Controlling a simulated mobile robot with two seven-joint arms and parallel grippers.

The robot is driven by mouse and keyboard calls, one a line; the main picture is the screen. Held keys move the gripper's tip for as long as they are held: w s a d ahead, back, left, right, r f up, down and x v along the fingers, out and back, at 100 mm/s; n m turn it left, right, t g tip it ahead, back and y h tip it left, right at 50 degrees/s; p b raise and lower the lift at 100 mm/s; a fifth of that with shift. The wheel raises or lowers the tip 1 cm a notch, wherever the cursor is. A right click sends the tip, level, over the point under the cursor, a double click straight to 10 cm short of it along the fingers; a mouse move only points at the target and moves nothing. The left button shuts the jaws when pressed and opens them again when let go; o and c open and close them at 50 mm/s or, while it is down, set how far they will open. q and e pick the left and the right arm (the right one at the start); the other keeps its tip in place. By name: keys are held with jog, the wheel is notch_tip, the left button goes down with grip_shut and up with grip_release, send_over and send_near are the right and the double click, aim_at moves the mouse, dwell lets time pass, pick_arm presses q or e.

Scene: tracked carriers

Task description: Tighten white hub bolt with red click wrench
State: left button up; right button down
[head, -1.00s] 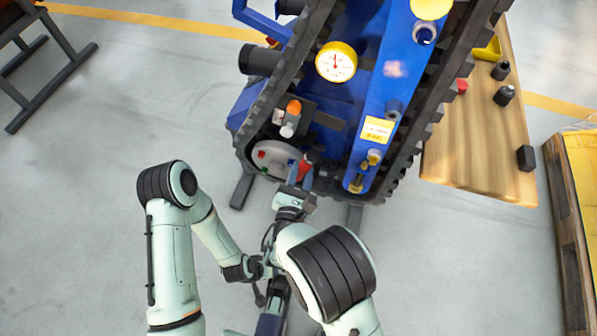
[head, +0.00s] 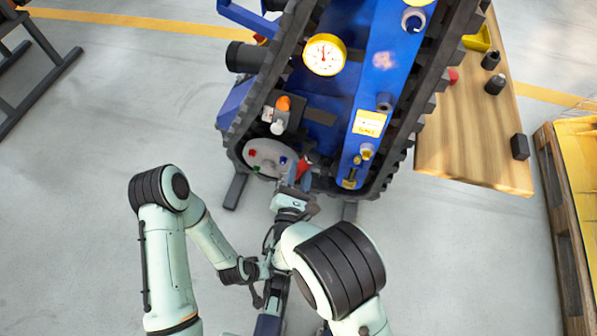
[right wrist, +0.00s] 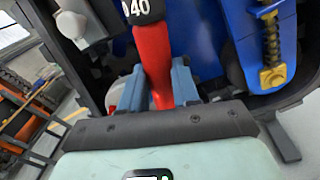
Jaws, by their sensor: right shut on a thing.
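The red click wrench (head: 304,164) is in my right gripper (head: 294,180), low in front of the track frame. In the right wrist view its red handle (right wrist: 153,58) stands between the two blue-grey fingers of the gripper (right wrist: 156,90), and its black end reads 40. The pale hub disc (head: 264,147) sits inside the lower end of the track, just left of the wrench, with red, blue and green bolts on it. I cannot make out the white bolt on it.
The blue tracked carrier (head: 330,100) has a yellow-rimmed gauge (head: 325,55). An orange-capped part (head: 283,103) and a white knob (head: 277,128) sit above the hub. A wooden bench (head: 465,145) stands right, with a pallet (head: 565,210) beyond.

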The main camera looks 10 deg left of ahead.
jog(key=shift+d+f+m+b, duration=0.35)
jog(key=shift+d+m+b, duration=0.25)
jog(key=shift+d+b, duration=0.1)
jog(key=shift+d+f+m+b, duration=0.4)
jog(key=shift+d+m+b, duration=0.2)
jog(key=shift+b, duration=0.3)
jog(key=shift+s+d+f+m+b, duration=0.1)
jog(key=shift+d+f+m+b, duration=0.45)
jog(key=shift+b, duration=0.5)
